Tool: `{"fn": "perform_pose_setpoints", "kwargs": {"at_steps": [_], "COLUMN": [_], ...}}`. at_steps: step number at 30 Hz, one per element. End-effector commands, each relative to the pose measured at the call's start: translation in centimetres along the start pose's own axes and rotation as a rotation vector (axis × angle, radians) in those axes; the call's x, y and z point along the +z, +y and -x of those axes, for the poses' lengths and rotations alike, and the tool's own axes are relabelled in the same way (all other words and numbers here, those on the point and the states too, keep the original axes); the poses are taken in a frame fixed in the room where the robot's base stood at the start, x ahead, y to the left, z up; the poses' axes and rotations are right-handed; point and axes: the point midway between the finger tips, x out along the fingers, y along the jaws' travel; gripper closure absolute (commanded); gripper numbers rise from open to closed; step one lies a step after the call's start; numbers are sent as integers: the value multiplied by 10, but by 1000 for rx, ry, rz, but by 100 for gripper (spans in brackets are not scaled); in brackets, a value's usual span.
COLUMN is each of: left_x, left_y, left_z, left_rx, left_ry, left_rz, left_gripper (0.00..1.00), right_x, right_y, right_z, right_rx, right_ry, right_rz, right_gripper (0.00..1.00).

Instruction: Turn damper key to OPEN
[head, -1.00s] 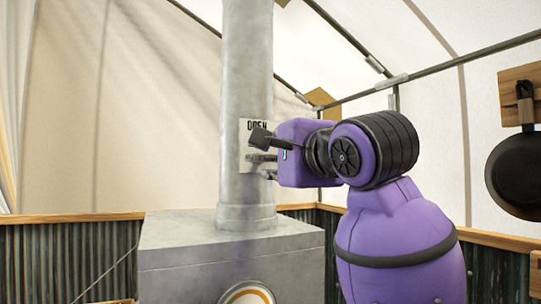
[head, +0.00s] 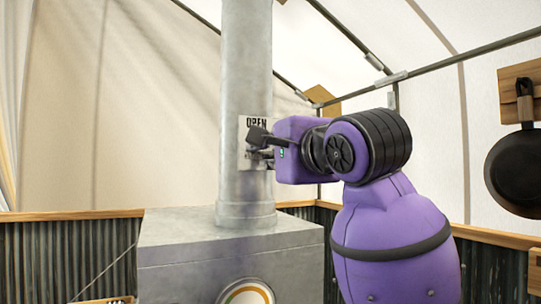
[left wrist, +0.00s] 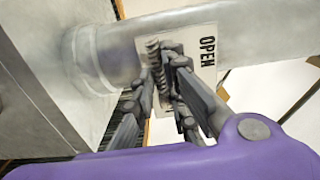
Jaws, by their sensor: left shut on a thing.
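The damper key is on the grey stovepipe (head: 246,80). In the left wrist view its coiled metal handle (left wrist: 155,58) stands out in front of a pale label (left wrist: 205,45) reading OPEN. The label also shows on the pipe in the head view (head: 257,122), partly covered by my gripper. My left gripper (head: 262,147) is at the pipe, just below the word OPEN. In the left wrist view its fingers (left wrist: 164,70) are closed around the coiled handle. The lower part of the label is hidden behind the fingers. My right gripper is not in view.
The pipe rises from a grey metal stove (head: 190,235) with a round emblem on its front. A black pan (head: 515,170) hangs at the far right. Corrugated panels with a wooden rail (head: 70,216) run behind. The space left of the pipe is clear.

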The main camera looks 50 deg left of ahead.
Motion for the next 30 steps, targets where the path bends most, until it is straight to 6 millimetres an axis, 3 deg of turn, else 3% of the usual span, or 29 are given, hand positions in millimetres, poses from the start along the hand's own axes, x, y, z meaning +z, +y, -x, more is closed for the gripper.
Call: {"fn": "perform_pose_setpoints", "kwargs": {"at_steps": [7,17,24,30], "left_x": [-2,0,-1,0], "left_y": [3,1,3,1], "left_z": [0,0,0,0], "left_rx": [1,0,2,1], "left_ry": [3,0,2,0], "left_rz": [290,344,617,684], "left_gripper": [100,100,100,100], "right_x": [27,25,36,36], "right_y": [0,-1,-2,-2], "right_z": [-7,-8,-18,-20], "right_rx": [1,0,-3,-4], "right_ry": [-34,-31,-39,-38], "right_rz": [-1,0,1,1], "right_gripper": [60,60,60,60]}}
